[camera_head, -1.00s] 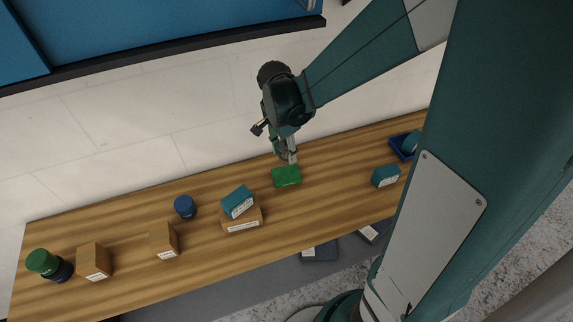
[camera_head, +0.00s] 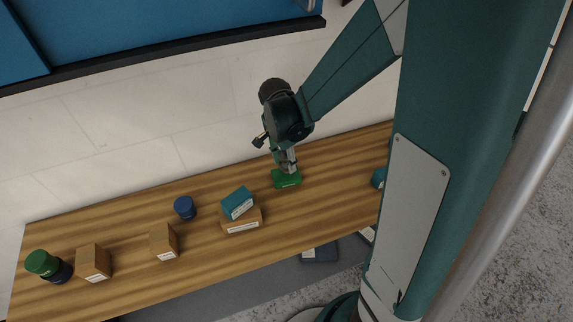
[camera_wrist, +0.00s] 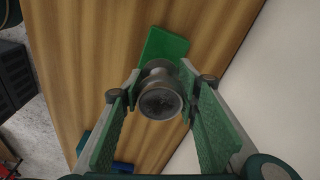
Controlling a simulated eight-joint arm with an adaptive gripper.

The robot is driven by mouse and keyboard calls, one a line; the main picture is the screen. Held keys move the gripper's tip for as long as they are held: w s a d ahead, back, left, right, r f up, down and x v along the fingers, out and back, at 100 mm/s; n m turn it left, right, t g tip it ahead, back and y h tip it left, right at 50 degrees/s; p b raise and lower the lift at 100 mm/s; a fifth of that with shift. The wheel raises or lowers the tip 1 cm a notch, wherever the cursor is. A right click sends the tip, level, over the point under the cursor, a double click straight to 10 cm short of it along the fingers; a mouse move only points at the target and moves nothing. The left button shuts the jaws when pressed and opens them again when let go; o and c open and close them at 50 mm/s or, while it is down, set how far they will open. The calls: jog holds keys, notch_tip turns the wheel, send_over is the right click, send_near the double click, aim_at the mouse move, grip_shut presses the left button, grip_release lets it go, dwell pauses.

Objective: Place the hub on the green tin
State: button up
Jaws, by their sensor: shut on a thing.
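The hub (camera_wrist: 160,97) is a grey metal round piece with a flared rim. In the wrist view it sits between the two green-padded fingers of my gripper (camera_wrist: 161,90), which is shut on it. The green tin (camera_wrist: 165,47) is a flat green block on the wooden bench, partly hidden behind the hub. In the head view my gripper (camera_head: 289,163) points down right above the green tin (camera_head: 287,181) and covers part of it. I cannot tell whether the hub touches the tin.
On the wooden bench (camera_head: 330,190), a teal box (camera_head: 237,203) lies on a cardboard box (camera_head: 241,220) left of the tin. A blue cylinder (camera_head: 185,207) stands further left. More boxes and a green-topped cylinder (camera_head: 42,263) are at the far left. My arm hides the right end.

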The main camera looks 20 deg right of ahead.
jog(key=shift+f, duration=1.05)
jog(key=shift+f, duration=0.2)
jog(key=o, duration=1)
jog(key=shift+r, duration=0.1)
jog(key=shift+r, duration=0.2)
jog(key=shift+s+a+r+p, duration=0.1)
jog(key=shift+a+r, duration=0.15)
jog(key=shift+r, duration=1.7)
jog(key=shift+a+r+p, duration=0.1)
jog(key=shift+a+r, duration=0.1)
jog(key=shift+r, duration=1.8)
jog(key=shift+s+a+r+p, duration=0.1)
jog(key=shift+a+r, duration=0.15)
jog(key=shift+r, duration=1.7)
